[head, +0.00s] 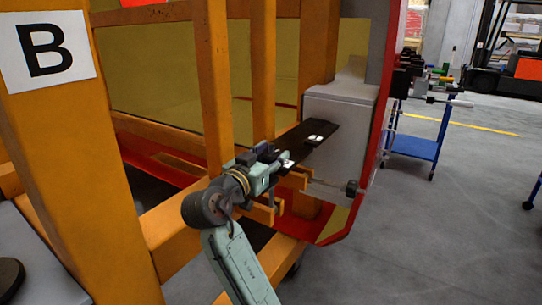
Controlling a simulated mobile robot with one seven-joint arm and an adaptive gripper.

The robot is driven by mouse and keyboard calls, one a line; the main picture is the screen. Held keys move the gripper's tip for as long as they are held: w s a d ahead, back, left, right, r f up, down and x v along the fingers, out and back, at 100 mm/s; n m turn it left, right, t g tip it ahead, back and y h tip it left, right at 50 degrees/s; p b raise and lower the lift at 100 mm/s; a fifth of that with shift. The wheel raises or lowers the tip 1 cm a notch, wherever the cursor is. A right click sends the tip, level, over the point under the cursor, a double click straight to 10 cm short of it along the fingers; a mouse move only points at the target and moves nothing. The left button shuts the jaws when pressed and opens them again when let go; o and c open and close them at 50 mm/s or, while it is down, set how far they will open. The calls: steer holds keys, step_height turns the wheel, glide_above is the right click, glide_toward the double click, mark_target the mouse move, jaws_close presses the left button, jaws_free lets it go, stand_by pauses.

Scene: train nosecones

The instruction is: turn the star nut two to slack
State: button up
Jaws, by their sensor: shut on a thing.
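My gripper (279,163) is in the middle of the head view, at the orange frame beside the dark flat bar. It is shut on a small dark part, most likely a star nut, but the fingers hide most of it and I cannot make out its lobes. Another dark knob, like a star nut (351,188), sits at the right end of a thin metal rod. It is to the right of my gripper and apart from it. I cannot read any number on either one.
The dark flat bar (318,134) lies against a grey box (341,112). Orange posts (214,85) stand close to my arm, one with a "B" sign (55,50). A blue cart (414,147) with tools stands at right. The floor (440,230) at lower right is clear.

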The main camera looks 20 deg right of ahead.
mark_target(270, 160)
steer(key=shift+f+n+t+y, duration=0.15)
steer(key=shift+n+t+y, duration=0.45)
steer(key=shift+t+y, duration=0.2)
steer(key=shift+n+t+y, duration=1.4)
steer(key=shift+n+y, duration=0.2)
steer(key=shift+y, duration=0.5)
steer(key=o, duration=1.2)
steer(key=shift+c, duration=0.2)
steer(key=shift+v, duration=3.8)
